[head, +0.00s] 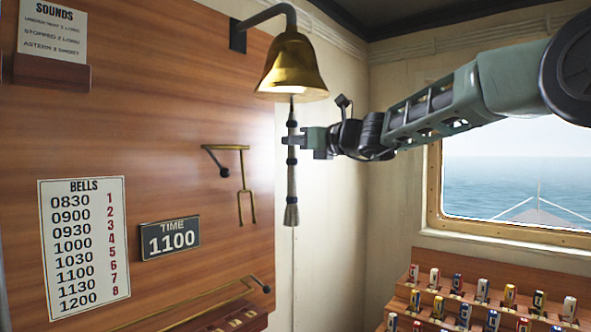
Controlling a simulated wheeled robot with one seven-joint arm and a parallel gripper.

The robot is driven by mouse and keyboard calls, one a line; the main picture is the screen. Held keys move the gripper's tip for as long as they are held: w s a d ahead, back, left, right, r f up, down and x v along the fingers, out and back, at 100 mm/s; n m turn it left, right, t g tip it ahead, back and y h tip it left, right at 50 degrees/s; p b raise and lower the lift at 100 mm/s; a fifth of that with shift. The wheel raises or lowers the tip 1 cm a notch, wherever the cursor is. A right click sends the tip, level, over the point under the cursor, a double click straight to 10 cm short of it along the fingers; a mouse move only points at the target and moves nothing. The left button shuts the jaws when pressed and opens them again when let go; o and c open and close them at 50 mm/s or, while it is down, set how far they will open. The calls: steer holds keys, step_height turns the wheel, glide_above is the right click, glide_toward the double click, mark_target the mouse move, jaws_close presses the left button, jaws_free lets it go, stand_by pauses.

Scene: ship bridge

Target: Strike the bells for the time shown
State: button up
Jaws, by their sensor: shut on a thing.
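A brass bell (291,68) hangs from a dark bracket on the wooden wall panel. A pale rope with dark bands (292,180) hangs straight down below it and ends in a tassel. My gripper (291,138) is shut on the upper part of the rope, just under the bell. The time plate (171,238) reads 1100. The bells chart (86,248) lists times from 0830 to 1200 beside red numbers 1 to 8; 1100 stands beside 6.
A sounds card (52,32) sits in a holder at the upper left. A brass fork-shaped fitting (244,185) and a brass rail (215,295) project from the panel. Racks of small coloured items (483,290) stand at the lower right, below a window (515,170).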

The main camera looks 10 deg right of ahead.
steer(key=s+a+r+b, duration=0.1)
steer(key=s+a+b, duration=0.1)
steer(key=s+a, duration=0.25)
steer(key=w+d+f, duration=0.1)
steer(key=w+d, duration=0.3)
steer(key=shift+w+d+p, duration=0.25)
steer(key=shift+p, duration=0.05)
steer(key=shift+f, duration=0.15)
stand_by(0.9)
